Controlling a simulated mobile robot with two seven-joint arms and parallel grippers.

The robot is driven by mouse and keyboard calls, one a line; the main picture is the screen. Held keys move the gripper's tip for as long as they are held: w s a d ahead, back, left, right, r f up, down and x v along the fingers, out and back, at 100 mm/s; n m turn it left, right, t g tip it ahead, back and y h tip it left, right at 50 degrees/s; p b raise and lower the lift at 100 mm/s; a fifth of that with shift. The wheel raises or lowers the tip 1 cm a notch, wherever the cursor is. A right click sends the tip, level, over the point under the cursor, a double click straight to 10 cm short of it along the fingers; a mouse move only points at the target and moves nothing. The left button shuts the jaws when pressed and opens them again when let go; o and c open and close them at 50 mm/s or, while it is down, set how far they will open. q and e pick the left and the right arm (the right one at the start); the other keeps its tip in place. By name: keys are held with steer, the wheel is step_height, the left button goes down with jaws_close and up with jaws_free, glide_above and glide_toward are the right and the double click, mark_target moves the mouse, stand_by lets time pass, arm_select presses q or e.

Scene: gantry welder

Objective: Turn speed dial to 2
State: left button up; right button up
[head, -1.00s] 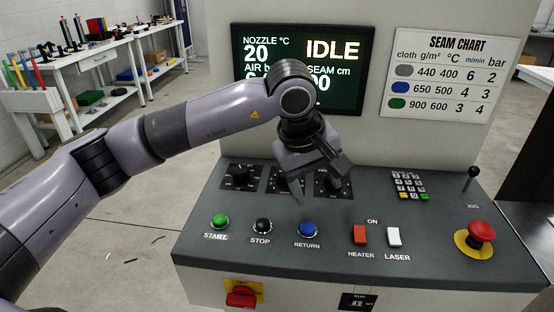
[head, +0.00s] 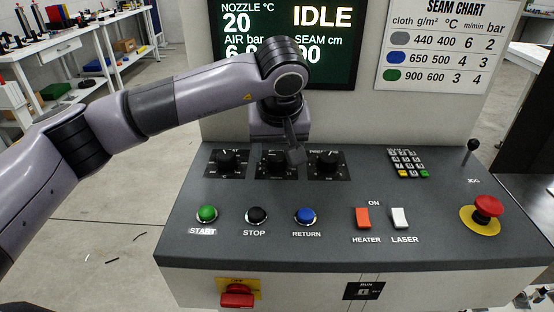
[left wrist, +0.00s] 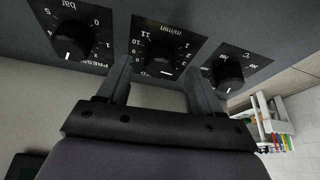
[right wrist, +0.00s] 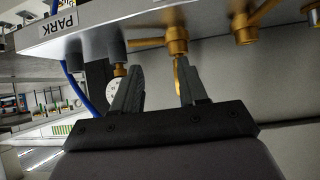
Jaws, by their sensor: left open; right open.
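The speed dial is the middle black knob (head: 277,161) on the console, marked m/min in the left wrist view (left wrist: 160,62). It has a white pointer line; the number it points at is too small to read. My left gripper (head: 288,156) is open over this dial, partly covering it in the head view. In the left wrist view its two fingers (left wrist: 159,68) stand apart on either side of the knob, without clear contact. My right gripper (right wrist: 160,72) is open, with brass fittings beyond its fingers; it is not in the head view.
The pressure dial (left wrist: 69,40) and a third dial (left wrist: 229,72) flank the speed dial closely. Start (head: 207,213), stop (head: 257,215) and return (head: 305,215) buttons lie in front. A seam chart (head: 436,45) and a screen (head: 330,40) are behind. A PARK-marked bar (right wrist: 90,38) is near my right gripper.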

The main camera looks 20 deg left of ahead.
arm_select(q)
steer(key=shift+x, duration=0.8)
arm_select(e)
steer(key=shift+f, duration=0.4)
arm_select(q)
steer(key=shift+r, duration=0.1)
arm_select(e)
steer(key=shift+w+r, duration=0.1)
steer(key=shift+r, duration=0.15)
arm_select(q)
steer(key=shift+c, duration=0.9)
arm_select(e)
steer(key=shift+r, duration=0.1)
arm_select(q)
steer(key=c, duration=0.9)
steer(key=shift+w+d+n+y, duration=0.1)
steer(key=shift+n+y, duration=0.4)
steer(key=shift+n, duration=0.8)
arm_select(e)
steer(key=shift+f, duration=0.25)
arm_select(q)
steer(key=shift+n+g+y, duration=0.3)
steer(key=shift+n+g, duration=0.1)
steer(key=shift+n, duration=0.6)
steer(key=o, duration=1.1)
arm_select(e)
steer(key=shift+r, duration=0.1)
